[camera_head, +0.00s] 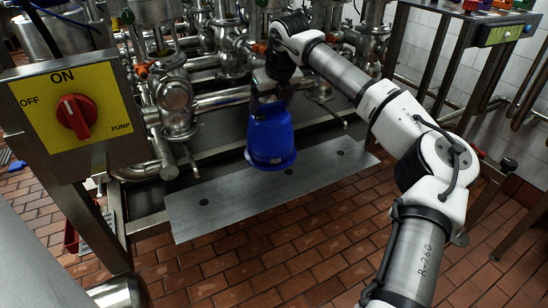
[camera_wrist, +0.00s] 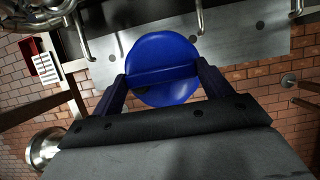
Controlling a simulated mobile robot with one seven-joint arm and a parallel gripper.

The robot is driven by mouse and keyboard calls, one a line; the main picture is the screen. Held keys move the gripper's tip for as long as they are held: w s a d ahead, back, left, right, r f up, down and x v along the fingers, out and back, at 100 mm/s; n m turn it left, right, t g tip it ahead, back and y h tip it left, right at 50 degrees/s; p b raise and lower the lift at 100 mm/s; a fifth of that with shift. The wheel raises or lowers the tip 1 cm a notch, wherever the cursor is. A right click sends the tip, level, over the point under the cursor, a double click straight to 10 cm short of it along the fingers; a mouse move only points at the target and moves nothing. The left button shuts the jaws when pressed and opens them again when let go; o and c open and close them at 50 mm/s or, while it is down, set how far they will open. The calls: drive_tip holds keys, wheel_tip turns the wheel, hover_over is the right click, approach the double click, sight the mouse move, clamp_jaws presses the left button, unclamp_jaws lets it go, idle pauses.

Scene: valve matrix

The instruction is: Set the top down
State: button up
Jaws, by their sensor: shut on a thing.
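The top is a blue, bell-shaped piece (camera_head: 271,138) with a wider rim at its lower end. It hangs roughly upright under my gripper (camera_head: 267,97). In the wrist view the blue top (camera_wrist: 163,52) appears as a round disc with a raised bar across it. The two dark fingers of my gripper (camera_wrist: 163,77) are shut on that bar from both sides. In the head view the top overlaps the grey metal plate (camera_head: 215,205). I cannot tell whether its rim touches the plate. Its underside is hidden.
The plate has several dark round spots and free room on both sides of the top. Steel pipes and valves (camera_head: 174,97) stand behind. A yellow pump switch panel (camera_head: 75,107) is at the left. Brick-tiled floor (camera_head: 300,250) lies in front. A red-and-white item (camera_wrist: 40,62) shows in the wrist view.

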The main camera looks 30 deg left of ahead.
sight(271, 147)
wheel_tip(271, 147, down, 14)
drive_tip(key=shift+f+b, duration=0.2)
drive_tip(key=shift+b, duration=0.6)
drive_tip(key=shift+f, duration=0.2)
drive_tip(key=o, duration=1.7)
